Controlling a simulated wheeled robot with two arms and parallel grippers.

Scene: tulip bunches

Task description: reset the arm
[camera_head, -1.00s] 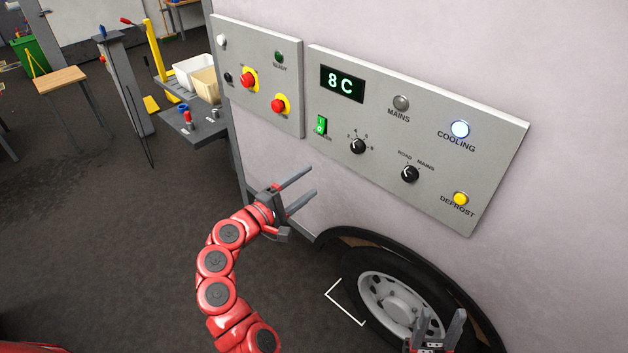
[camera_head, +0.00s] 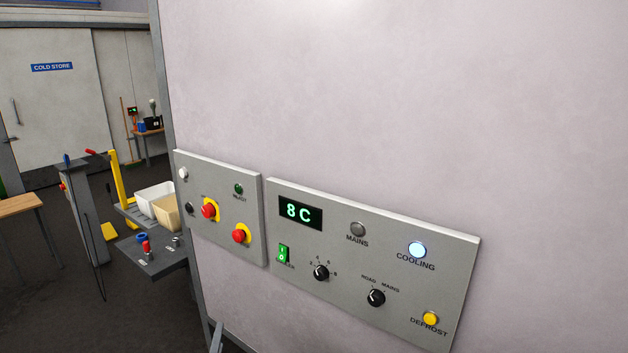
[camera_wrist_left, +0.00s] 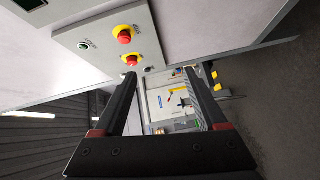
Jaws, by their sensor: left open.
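My left gripper (camera_wrist_left: 160,74) is open in the left wrist view, its two dark fingers apart with nothing between them. In the head view only a grey finger end (camera_head: 216,339) shows at the bottom edge, below the smaller control panel. The rest of the left arm is out of the head view. My right gripper is not in view.
A smaller panel (camera_head: 223,220) with red buttons and a larger panel (camera_head: 340,244) reading 8 C are on the pale wall (camera_head: 400,110). At left are a grey shelf (camera_head: 155,262), white bin (camera_head: 155,196), yellow post (camera_head: 121,180) and cold store door (camera_head: 50,100).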

